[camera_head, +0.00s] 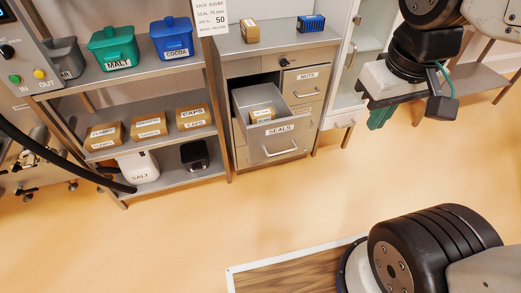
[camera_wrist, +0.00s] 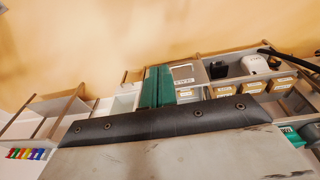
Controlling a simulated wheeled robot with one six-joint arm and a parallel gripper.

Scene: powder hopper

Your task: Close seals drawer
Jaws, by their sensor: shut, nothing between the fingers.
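The seals drawer (camera_head: 279,146) is pulled out of the grey cabinet in the head view. The fingers are shut and empty. In the wrist view the green fingers (camera_wrist: 158,86) show at the middle, and what looks like the drawer (camera_wrist: 185,74) is just right of them, partly hidden by my wrist.
The BUTS drawer (camera_head: 303,86) is in the same cabinet, right of a dark opening. A shelf unit (camera_head: 152,78) with bins and labelled boxes stands left of the cabinet. A white cabinet (camera_head: 344,101) stands right of it. The orange floor in front is clear.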

